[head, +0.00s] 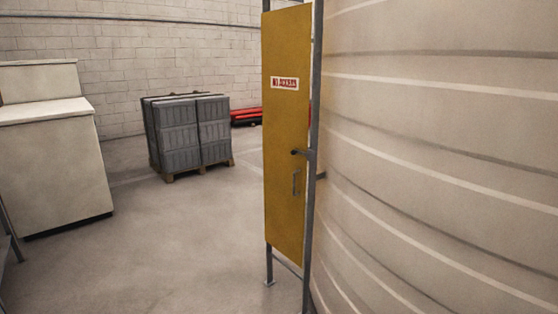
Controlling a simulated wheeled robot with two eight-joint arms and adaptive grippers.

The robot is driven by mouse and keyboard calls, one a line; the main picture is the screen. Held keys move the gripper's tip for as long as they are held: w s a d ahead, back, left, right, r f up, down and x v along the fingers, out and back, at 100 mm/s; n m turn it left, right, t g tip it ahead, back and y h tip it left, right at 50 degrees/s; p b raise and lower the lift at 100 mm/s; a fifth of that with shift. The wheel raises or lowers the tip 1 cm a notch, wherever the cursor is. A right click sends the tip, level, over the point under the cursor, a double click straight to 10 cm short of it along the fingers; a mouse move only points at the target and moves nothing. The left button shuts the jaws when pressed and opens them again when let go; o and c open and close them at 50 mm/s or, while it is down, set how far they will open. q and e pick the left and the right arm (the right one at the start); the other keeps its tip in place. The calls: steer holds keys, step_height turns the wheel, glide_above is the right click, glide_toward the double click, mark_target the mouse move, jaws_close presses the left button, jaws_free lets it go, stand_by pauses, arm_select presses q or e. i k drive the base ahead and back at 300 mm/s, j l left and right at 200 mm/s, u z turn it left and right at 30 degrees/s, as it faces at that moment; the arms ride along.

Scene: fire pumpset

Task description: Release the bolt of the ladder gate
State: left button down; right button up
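The ladder gate is a tall yellow panel (286,140) with a small red and white sign (285,83) on its upper part. It stands upright against grey metal posts. A dark bolt (300,153) sticks out at the panel's right edge, next to the grey post (314,150). A grey pull handle (296,182) is fixed below it. I cannot tell from this distance how the bolt sits in the post. Neither of my grippers is in the head view.
A large ribbed beige tank (440,150) fills the right side, close behind the gate. A pallet of grey crates (190,130) stands at the back. A beige cabinet (55,160) stands on the left. The floor (180,240) left of the gate is clear.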

mark_target(292, 152)
steer(key=i+j+z, duration=0.1)
steer(key=i+z, duration=0.15)
steer(key=z, duration=0.15)
steer(key=i+j+z, duration=0.15)
steer(key=z, duration=0.3)
steer(key=i+j+z, duration=0.25)
steer(key=z, duration=0.15)
steer(key=i+j, duration=0.2)
steer(key=j, duration=0.15)
steer(key=i+j+z, duration=0.15)
steer(key=i+j, duration=0.25)
steer(key=j, duration=0.3)
steer(key=i+j+z, duration=0.1)
steer(key=i+j, duration=0.15)
steer(key=j, duration=0.15)
